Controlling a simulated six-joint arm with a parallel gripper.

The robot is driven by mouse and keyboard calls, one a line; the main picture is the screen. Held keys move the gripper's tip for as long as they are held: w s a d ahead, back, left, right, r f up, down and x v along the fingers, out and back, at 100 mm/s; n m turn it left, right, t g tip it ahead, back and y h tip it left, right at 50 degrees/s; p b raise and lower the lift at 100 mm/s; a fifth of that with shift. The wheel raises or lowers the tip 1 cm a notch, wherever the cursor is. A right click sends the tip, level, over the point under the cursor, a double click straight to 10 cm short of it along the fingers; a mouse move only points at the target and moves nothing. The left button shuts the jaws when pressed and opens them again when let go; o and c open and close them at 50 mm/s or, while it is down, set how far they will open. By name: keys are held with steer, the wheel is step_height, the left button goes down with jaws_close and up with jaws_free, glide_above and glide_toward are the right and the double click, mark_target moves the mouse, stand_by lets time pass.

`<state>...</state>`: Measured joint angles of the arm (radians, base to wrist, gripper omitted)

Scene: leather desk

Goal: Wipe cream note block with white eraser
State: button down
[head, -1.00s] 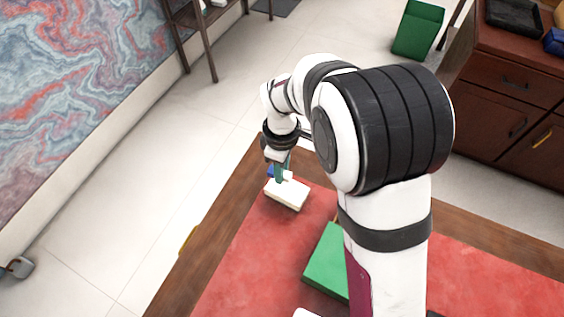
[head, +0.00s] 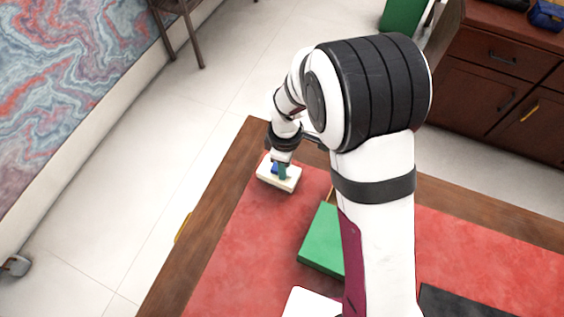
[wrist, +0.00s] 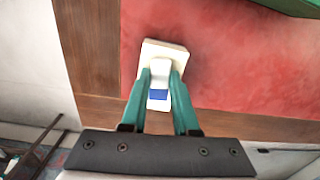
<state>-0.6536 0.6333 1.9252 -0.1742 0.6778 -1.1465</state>
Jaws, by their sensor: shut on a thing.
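The cream note block (head: 286,186) lies on the red leather near the desk's far left corner. In the wrist view the note block (wrist: 160,47) shows beyond the fingertips. My gripper (head: 279,171) is over the block, its teal fingers pointing down. In the wrist view my gripper (wrist: 160,75) is shut on the white eraser (wrist: 159,72), which has a blue band. The eraser lies over the block's near part in that view. Whether it touches the block's top I cannot tell. In the head view the eraser is mostly hidden; its blue part (head: 274,168) shows.
A green box or book (head: 322,240) lies on the red leather (head: 230,245) right of the block, partly behind my arm. A white item (head: 312,303) lies at the front and a black one (head: 460,302) at the front right. The wooden desk edge (head: 200,230) runs close by on the left.

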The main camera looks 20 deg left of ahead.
steer(key=a, duration=0.3)
steer(key=shift+w+a, duration=0.1)
steer(key=shift+w, duration=0.05)
steer(key=shift+r, duration=4)
steer(key=shift+d, duration=0.2)
